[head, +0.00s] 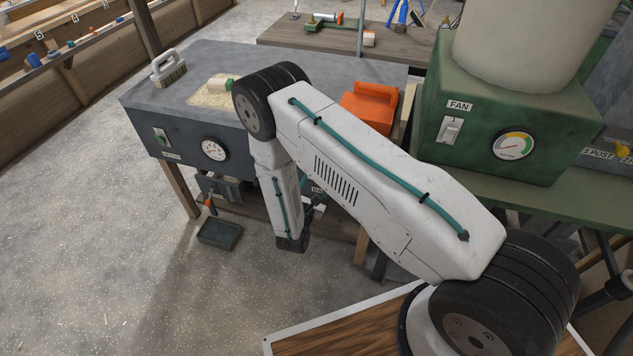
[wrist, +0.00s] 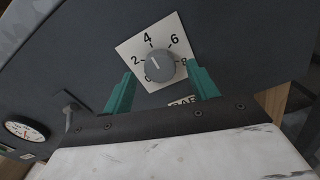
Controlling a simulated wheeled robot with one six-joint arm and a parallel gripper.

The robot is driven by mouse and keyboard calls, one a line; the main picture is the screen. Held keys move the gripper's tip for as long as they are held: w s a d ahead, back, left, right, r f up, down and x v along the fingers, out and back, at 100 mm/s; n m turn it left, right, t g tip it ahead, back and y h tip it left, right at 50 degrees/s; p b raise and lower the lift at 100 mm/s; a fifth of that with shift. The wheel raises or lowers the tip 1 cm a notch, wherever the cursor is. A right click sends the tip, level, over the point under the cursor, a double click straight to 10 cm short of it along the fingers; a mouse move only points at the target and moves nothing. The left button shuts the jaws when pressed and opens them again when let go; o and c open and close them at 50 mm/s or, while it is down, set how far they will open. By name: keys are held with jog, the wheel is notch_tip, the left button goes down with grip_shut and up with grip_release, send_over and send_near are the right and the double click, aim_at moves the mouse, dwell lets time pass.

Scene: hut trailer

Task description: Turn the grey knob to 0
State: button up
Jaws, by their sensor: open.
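The grey knob (wrist: 160,66) sits on a white square dial plate (wrist: 170,28) on a dark panel in the wrist view. Its pale pointer mark points up-left, between 2 and 4. The numbers 0, 2, 4, 6 and 8 show around it, with 0 at lower left, partly covered by the knob. My gripper (wrist: 160,70) is open, with one teal finger on each side of the knob in the picture. I see gaps beside the knob; the remaining depth is unclear. In the head view my arm hides the knob.
A round gauge (wrist: 25,131) and a small lever (wrist: 68,110) are left of the dial. A green FAN box (head: 470,165) stands right. Floor at left is mostly clear.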

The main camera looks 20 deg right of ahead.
jog(key=shift+w+d, duration=0.4)
jog(key=shift+w, duration=0.1)
jog(key=c, duration=1)
